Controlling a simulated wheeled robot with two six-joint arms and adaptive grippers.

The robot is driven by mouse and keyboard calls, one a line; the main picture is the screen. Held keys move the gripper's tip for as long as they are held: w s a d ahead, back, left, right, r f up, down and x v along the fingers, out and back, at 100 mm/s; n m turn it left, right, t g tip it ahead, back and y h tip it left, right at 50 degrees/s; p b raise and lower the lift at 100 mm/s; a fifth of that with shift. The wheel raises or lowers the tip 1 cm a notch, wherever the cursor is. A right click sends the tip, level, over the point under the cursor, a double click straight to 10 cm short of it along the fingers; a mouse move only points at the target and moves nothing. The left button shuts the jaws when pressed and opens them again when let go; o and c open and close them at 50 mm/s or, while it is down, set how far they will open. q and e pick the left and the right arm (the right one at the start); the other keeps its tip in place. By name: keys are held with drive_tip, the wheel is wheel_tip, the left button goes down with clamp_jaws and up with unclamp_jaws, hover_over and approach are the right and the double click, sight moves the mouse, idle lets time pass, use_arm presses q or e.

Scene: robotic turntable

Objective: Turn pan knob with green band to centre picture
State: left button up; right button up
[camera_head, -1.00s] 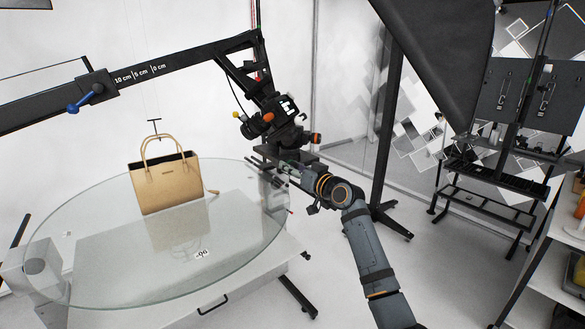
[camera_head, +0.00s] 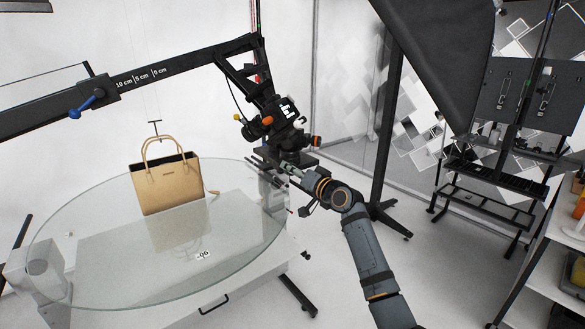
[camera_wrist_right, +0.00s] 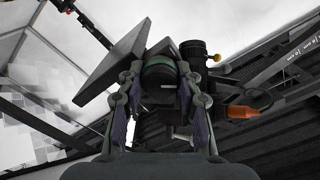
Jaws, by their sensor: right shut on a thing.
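The pan knob with the green band (camera_wrist_right: 158,70) sits on the dark camera head (camera_head: 283,125) at the end of a boom. My right gripper (camera_wrist_right: 160,82) has its two fingers on either side of the knob, shut on it, in the right wrist view. In the head view my right gripper (camera_head: 278,167) reaches in from the lower right, just below the camera head. The knob is hidden there among dark parts. The camera's small lit screen shows, but its picture is too small to read. My left gripper is not in view.
A tan handbag (camera_head: 166,186) stands on the round glass turntable (camera_head: 110,262) to the left. The black boom (camera_head: 150,76) crosses above it. An orange-tipped knob (camera_wrist_right: 242,111) is close to the right of my fingers. A dark stand (camera_head: 387,130) rises behind my arm.

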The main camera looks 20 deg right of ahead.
drive_tip(key=m+p, duration=0.3)
drive_tip(key=m, duration=0.2)
drive_tip(key=shift+r+m, duration=0.15)
drive_tip(key=shift+m, duration=0.15)
drive_tip(key=shift+m+p, duration=1.05)
drive_tip(key=shift+m, duration=0.85)
drive_tip(key=o, duration=1.2)
drive_tip(key=shift+f, duration=0.2)
drive_tip(key=shift+c, duration=0.2)
drive_tip(key=shift+d, duration=0.1)
